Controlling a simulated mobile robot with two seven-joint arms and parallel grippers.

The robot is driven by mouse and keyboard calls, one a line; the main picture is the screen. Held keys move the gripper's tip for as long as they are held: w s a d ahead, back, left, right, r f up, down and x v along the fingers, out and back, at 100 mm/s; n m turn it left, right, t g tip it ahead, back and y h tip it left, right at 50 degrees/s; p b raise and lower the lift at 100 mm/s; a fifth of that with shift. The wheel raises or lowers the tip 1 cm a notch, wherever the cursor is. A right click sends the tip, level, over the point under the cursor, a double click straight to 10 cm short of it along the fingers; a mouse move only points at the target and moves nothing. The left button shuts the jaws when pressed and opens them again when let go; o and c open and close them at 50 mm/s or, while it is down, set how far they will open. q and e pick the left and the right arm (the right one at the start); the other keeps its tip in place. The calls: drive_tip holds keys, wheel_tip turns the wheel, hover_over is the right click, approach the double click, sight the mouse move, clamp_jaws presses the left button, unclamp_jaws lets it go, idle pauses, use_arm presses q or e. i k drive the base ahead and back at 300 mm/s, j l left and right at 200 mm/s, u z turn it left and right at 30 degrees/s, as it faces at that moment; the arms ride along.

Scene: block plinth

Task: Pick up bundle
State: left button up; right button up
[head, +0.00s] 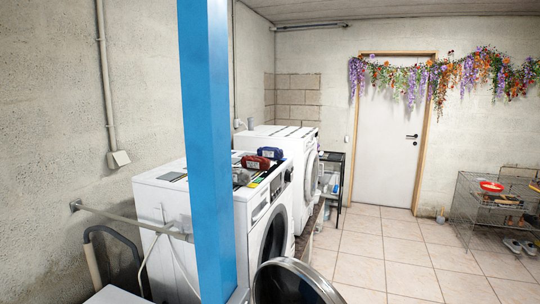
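On top of the nearer white washing machine (180,204) lie several small rolled items that look like bundles. A dark red one (255,162) lies near the back of the top. A dark blue one (270,153) is just behind it and partly overlaps it in the picture. A grey one (242,177) lies in front of them, close to the blue post and partly hidden. I cannot tell which of these the task calls the bundle. Neither of my grippers shows in the head view.
A blue post (207,150) stands in front of the washer and hides part of its top. A second white machine (272,140) stands behind. A round dark door (292,284) juts up at the bottom. The tiled floor (385,250) to the right is clear. A wire rack (490,205) stands far right.

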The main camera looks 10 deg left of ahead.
sight(273, 153)
drive_tip(key=k+u, duration=0.3)
drive_tip(key=k+j+u, duration=0.25)
drive_tip(key=l+u, duration=0.1)
drive_tip(key=u, duration=0.4)
drive_tip(key=l+u, duration=0.1)
drive_tip(key=u, duration=0.4)
drive_tip(key=k+l+u, duration=0.1)
drive_tip(key=u, duration=0.35)
drive_tip(key=k+l, duration=0.1)
drive_tip(key=l, duration=0.5)
drive_tip(key=k+l, duration=0.15)
drive_tip(key=l, duration=0.5)
drive_tip(key=k+l, duration=0.1)
drive_tip(key=l, duration=0.5)
drive_tip(key=k+l, duration=0.1)
drive_tip(key=l, duration=0.5)
drive_tip(key=k+l, duration=0.15)
drive_tip(key=l, duration=0.5)
drive_tip(key=k+l, duration=0.1)
drive_tip(key=l, duration=0.5)
drive_tip(key=k+l, duration=0.1)
drive_tip(key=l, duration=0.5)
drive_tip(key=k+l, duration=0.1)
drive_tip(key=l, duration=0.55)
